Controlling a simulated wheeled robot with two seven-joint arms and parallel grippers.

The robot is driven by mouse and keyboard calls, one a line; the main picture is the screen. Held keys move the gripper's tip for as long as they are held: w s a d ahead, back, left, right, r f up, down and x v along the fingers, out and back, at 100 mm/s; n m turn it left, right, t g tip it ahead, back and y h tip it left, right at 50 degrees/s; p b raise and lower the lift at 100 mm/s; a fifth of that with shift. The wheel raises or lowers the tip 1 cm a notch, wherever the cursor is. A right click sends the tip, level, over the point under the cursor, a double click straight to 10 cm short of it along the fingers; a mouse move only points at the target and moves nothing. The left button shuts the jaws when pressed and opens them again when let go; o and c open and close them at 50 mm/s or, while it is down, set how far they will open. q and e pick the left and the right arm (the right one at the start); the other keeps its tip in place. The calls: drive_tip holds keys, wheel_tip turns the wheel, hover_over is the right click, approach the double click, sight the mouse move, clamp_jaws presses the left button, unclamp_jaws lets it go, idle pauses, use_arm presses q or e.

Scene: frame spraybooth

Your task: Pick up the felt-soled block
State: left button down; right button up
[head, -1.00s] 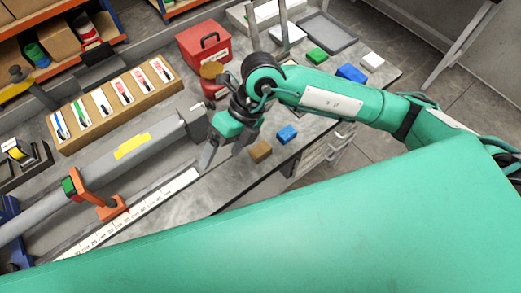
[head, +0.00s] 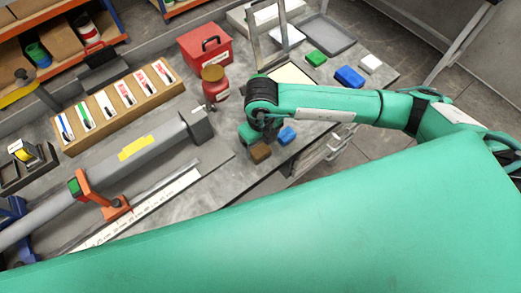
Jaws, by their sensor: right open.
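A brown block (head: 260,152) lies near the front edge of the grey bench, with a small blue block (head: 287,135) just right of it. Further back right are a green block (head: 316,58), a larger blue block (head: 349,77) and a white block (head: 371,63). No sole is visible, so I cannot tell which one has felt. My right gripper (head: 256,140) points down right over the brown block, close to the small blue block. It is open, its fingertips mostly hidden; I cannot tell whether it touches the brown block. My left gripper is out of view.
A red jar (head: 214,88) and a red toolbox (head: 205,45) stand behind my right gripper. A grey tray (head: 328,38) sits at the back right.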

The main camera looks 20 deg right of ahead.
sight(260, 150)
drive_tip(key=shift+s+f+p, duration=0.1)
drive_tip(key=shift+f+p, duration=0.15)
drive_tip(key=shift+p, duration=0.05)
wheel_tip(260, 150, down, 4)
drive_tip(key=shift+a+f+p, duration=0.1)
drive_tip(key=shift+a+p, duration=0.05)
drive_tip(key=shift+p, duration=0.95)
drive_tip(key=shift+f, duration=0.2)
drive_tip(key=c, duration=1.1)
drive_tip(key=shift+r+b, duration=0.3)
drive_tip(key=shift+r, duration=0.25)
wheel_tip(260, 150, up, 19)
drive_tip(key=b, duration=0.5)
